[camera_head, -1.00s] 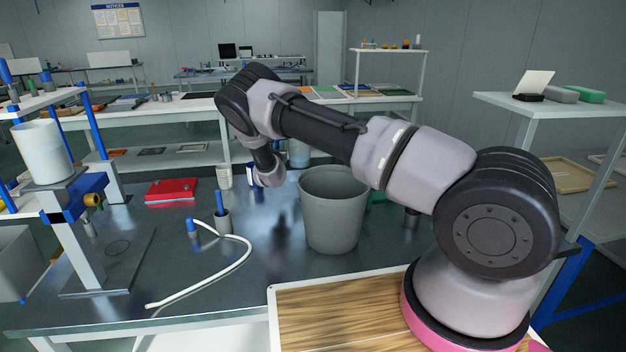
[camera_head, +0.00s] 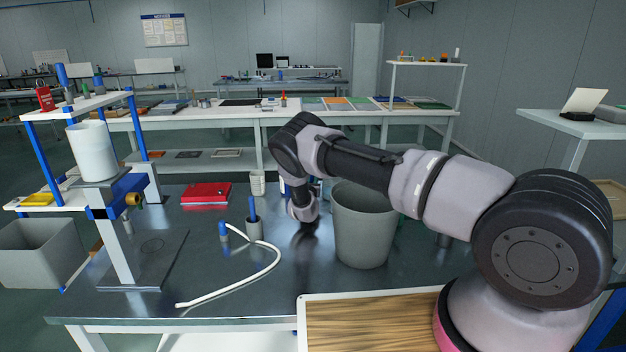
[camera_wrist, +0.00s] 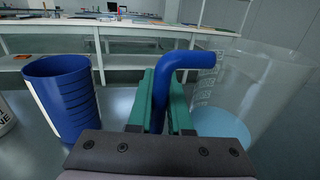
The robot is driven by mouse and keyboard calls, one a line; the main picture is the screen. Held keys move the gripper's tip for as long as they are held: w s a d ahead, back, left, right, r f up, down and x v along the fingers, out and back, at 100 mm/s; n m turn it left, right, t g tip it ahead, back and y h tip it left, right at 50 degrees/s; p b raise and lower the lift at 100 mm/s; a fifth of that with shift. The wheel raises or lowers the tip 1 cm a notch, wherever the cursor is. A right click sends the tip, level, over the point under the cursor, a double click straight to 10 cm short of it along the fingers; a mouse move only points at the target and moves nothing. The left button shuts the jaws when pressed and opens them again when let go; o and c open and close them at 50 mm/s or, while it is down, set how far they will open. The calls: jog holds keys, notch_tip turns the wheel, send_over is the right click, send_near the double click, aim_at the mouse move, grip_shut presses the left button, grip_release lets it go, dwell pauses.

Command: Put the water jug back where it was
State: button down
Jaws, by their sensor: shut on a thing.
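The water jug (camera_wrist: 255,85) is clear, with pale blue water low in it and a blue handle (camera_wrist: 188,60). It stands at the right of the wrist view. My gripper (camera_wrist: 160,98) has green fingers closed on the handle, one on each side of it. There my arm hides most of the jug area. I cannot tell whether the jug's base touches the bench.
The grey bin (camera_head: 362,232) is close to my wrist on the right. A white hose (camera_head: 255,273), a red case (camera_head: 206,193) and a metal stand with a white container (camera_head: 92,150) are to the left.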

jog(key=shift+f, duration=0.1)
jog(key=c, duration=0.8)
grip_release()
jog(key=shift+c, duration=0.2)
